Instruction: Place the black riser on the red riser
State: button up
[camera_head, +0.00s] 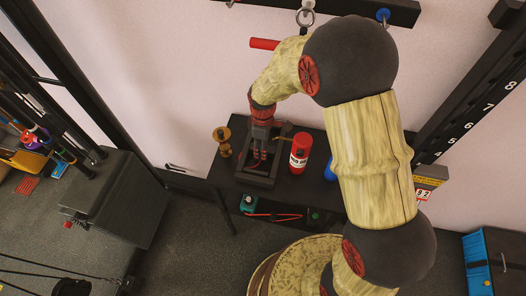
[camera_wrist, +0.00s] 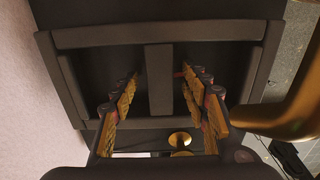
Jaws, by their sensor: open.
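The black riser (camera_head: 262,181) is a dark, open frame on the dark table, left of a red canister. In the wrist view the black riser (camera_wrist: 160,38) fills the upper middle, with a bar running down its centre. My gripper (camera_head: 262,150) points down over it, fingers apart. In the wrist view my gripper (camera_wrist: 160,78) has one finger on each side of the centre bar, with gaps showing, so it is open and empty. Whether the fingertips touch the riser's base cannot be told. I cannot make out a red riser in either view.
The red canister (camera_head: 300,152) stands close to the right of the black riser. A bronze-coloured object (camera_head: 222,141) stands to its left and shows at the right of the wrist view (camera_wrist: 290,110). A blue object (camera_head: 330,170) is partly hidden behind my arm. The wall is close behind the table.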

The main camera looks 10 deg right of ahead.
jog(key=shift+f, duration=0.3)
jog(key=shift+c, duration=1)
grip_shut()
jog(key=shift+r, duration=0.1)
